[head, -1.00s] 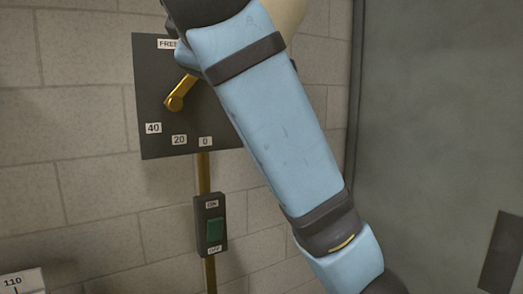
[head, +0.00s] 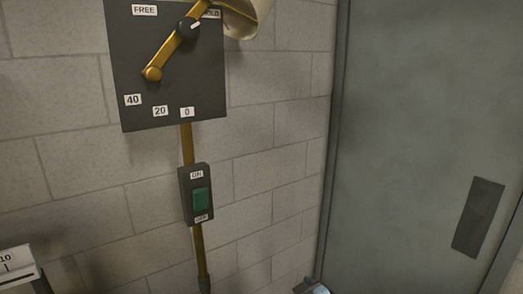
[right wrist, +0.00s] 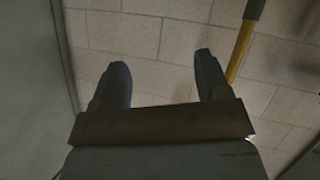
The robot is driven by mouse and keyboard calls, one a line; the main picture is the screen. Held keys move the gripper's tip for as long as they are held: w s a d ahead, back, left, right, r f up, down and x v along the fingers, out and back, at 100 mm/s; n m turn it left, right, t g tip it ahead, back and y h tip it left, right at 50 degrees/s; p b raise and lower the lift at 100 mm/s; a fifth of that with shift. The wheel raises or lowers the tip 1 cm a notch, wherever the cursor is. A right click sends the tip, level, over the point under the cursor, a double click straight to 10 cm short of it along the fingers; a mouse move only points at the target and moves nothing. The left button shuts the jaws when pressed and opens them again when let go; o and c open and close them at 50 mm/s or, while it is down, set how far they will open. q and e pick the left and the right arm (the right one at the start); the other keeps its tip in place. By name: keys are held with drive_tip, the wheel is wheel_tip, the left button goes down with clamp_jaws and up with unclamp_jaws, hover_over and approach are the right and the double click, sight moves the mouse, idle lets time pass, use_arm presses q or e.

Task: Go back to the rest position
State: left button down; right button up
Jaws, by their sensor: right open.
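My right gripper (right wrist: 162,82) is open in the right wrist view, its two dark fingers apart with only block wall behind and nothing between them. In the head view only a small blue and dark piece of my arm shows at the bottom edge. A dark panel (head: 190,85) hangs on the wall with a brass arm (head: 168,55), a black knob (head: 188,28) and labels FREE, 40, 20 and 0. Below it is a switch box (head: 183,207) with a green rocker (head: 201,198) between ON and OFF labels. My left gripper is not in view.
A brass pole (head: 187,145) runs down the block wall (head: 80,160); a yellow pole also shows in the right wrist view (right wrist: 240,50). A cream lampshade (head: 245,18) is at the top. A grey door (head: 410,120) stands at the right. A white labelled object (head: 15,262) is at lower left.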

drive_tip(key=s+d+f+m, duration=0.1)
drive_tip(key=s+d+f, duration=0.2)
drive_tip(key=s+f, duration=0.3)
drive_tip(key=s+d+f+m+g, duration=0.1)
drive_tip(key=s+d+f, duration=0.3)
drive_tip(key=s+f, duration=0.3)
drive_tip(key=s+d+f+m, duration=0.2)
drive_tip(key=s+d+f, duration=0.2)
drive_tip(key=s, duration=1)
wheel_tip(320, 180, down, 3)
drive_tip(key=shift+r+h+p, duration=0.15)
drive_tip(key=shift+h+p, duration=0.25)
